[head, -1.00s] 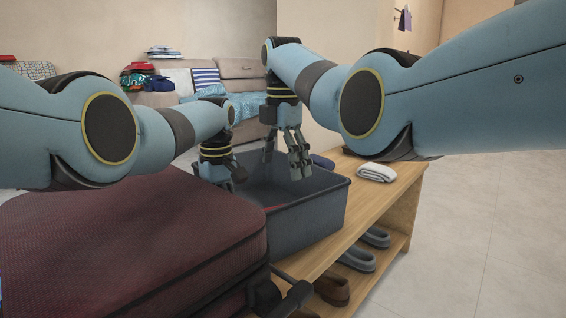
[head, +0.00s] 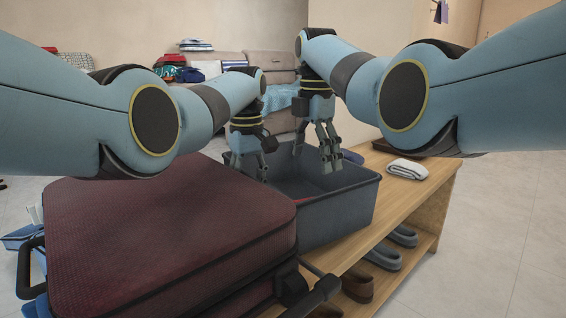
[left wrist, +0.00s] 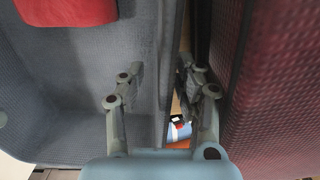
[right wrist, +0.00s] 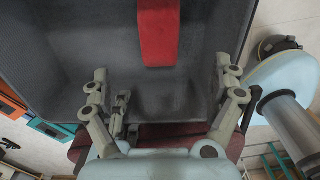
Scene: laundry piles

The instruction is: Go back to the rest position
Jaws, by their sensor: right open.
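My right gripper (head: 330,160) is open and empty, pointing down over the dark grey bin (head: 340,212). My left gripper (head: 250,168) also points down, at the bin's near left side by the dark red suitcase (head: 170,215). In the left wrist view its fingers (left wrist: 157,85) are apart, with the bin's rim passing between them and no item held. A red item (left wrist: 65,10) lies in the bin; it also shows in the right wrist view (right wrist: 158,32), beyond my open right fingers (right wrist: 167,85).
The bin stands on a wooden bench (head: 425,190) with a folded white cloth (head: 407,169) on it and shoes (head: 382,256) below. A sofa (head: 232,70) with folded clothes is behind. A blue box (head: 20,237) is at the left. The floor at right is clear.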

